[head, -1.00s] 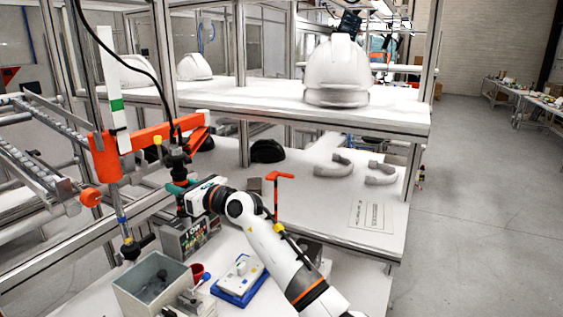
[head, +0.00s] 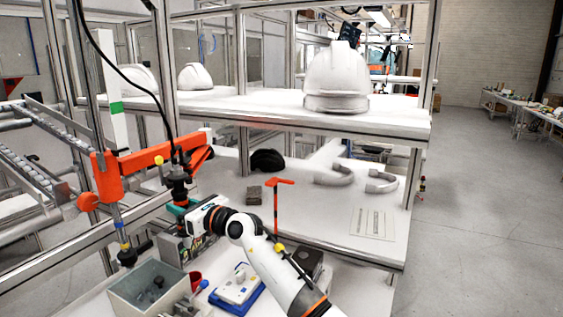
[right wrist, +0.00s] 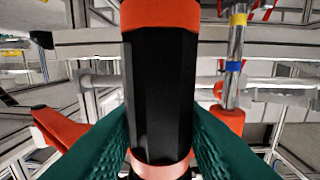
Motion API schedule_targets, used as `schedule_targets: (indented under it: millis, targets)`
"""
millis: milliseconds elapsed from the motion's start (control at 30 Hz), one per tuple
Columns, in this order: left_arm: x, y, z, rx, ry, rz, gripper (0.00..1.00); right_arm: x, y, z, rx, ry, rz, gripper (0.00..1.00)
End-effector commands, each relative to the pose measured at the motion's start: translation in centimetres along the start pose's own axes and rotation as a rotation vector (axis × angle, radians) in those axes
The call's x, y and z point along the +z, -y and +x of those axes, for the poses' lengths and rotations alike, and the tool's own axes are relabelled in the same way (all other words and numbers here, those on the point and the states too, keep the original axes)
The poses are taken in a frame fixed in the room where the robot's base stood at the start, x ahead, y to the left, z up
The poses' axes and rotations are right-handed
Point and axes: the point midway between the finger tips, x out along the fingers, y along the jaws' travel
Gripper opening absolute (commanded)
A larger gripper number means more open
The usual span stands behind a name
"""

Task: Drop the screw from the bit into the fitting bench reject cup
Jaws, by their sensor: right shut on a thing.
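My right gripper (head: 180,208) is shut on the power driver (head: 178,183), which hangs upright from an orange balance arm (head: 150,158) with a black cable. In the right wrist view, the teal fingers (right wrist: 160,150) press on both sides of the driver's black body (right wrist: 160,90), which has an orange top. The bit and any screw on it are hidden in both views. A small red cup (head: 196,281), which looks like the reject cup, stands on the bench below and slightly right of the gripper, beside a grey bin. My left gripper is not in view.
The grey bin (head: 122,291) holds dark parts. A blue-and-white fixture (head: 238,287) sits right of the red cup. An orange T-shaped stand (head: 277,205) rises behind my right arm. White helmet shells (head: 337,78) stand on the upper shelf, and curved grey pieces lie below.

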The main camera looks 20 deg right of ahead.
Motion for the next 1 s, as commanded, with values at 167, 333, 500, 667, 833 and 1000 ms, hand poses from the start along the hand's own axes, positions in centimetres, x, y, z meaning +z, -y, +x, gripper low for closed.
schedule_targets:
  millis: [167,333,500,667,833,1000]
  targets:
    - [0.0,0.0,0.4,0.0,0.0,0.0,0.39,0.7,0.0,0.0,0.0,0.004,0.001,0.0]
    - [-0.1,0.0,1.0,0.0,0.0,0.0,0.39,1.7,0.0,0.0,0.0,0.005,0.0,0.0]
    - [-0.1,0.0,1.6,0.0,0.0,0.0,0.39,2.7,0.0,0.0,0.0,0.006,-0.001,0.0]
    - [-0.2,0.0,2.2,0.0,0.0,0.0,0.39,3.6,0.0,0.0,-0.001,0.005,0.0,0.0]
    - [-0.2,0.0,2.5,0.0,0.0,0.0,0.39,4.2,0.0,0.0,0.0,0.005,0.0,0.0]
    - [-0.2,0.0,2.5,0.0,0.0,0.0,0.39,4.2,0.0,0.0,0.0,0.004,0.0,0.0]
